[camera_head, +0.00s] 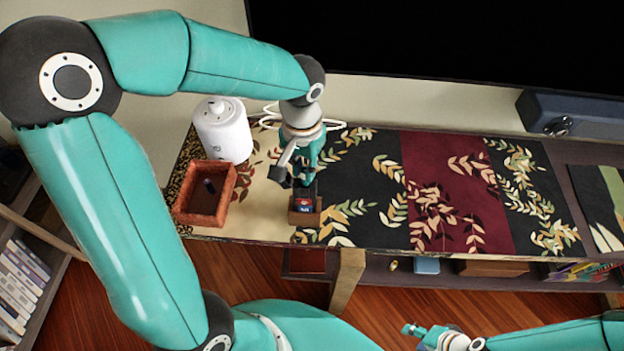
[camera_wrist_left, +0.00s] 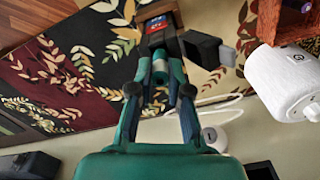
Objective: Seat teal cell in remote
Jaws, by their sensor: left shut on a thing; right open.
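My left gripper (camera_head: 303,178) reaches down over the cloth-covered shelf top. It is shut on what looks like the teal cell (camera_wrist_left: 161,66), a small teal cylinder between the fingers in the left wrist view; in the head view the fingers hide it. I cannot clearly identify the remote.
A reddish-brown open box (camera_head: 188,214) with a dark item (camera_head: 209,186) inside stands left of my left gripper. A white canister (camera_head: 223,130) stands behind it. White cable (camera_head: 332,123) loops behind the gripper. The patterned runner (camera_head: 455,190) to the right is clear.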

